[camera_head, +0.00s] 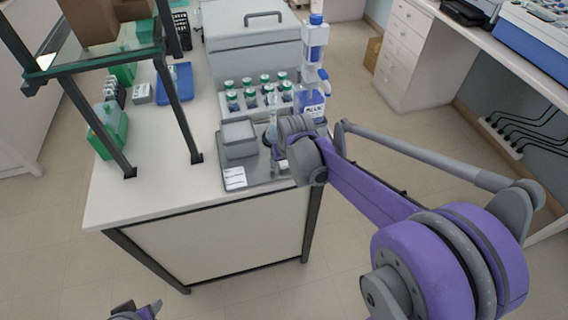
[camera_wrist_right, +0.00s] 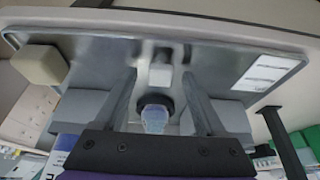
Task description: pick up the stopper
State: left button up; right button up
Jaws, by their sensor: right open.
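A clear, bluish piece that looks like the stopper (camera_wrist_right: 155,119) shows in the right wrist view, with a dark ring behind it. It lies between the two fingers of my right gripper (camera_wrist_right: 160,88), with gaps on both sides. In the head view a pale blue upright piece (camera_head: 272,117), probably the same one, stands over the grey tray (camera_head: 226,163). My right gripper (camera_head: 279,148) is open beside it, partly hidden by its own wrist. My left gripper (camera_head: 137,311) is only partly visible at the bottom edge, away from the table.
A grey box (camera_head: 239,138) and white labels (camera_head: 234,178) sit on the tray. Behind it stands a rack of green-capped bottles (camera_head: 259,95), with a blue-labelled wash bottle (camera_head: 313,100) to the right. A glass shelf (camera_head: 95,58) stands at left. The table's front left is clear.

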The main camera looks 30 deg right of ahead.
grip_shut()
dwell(0.4)
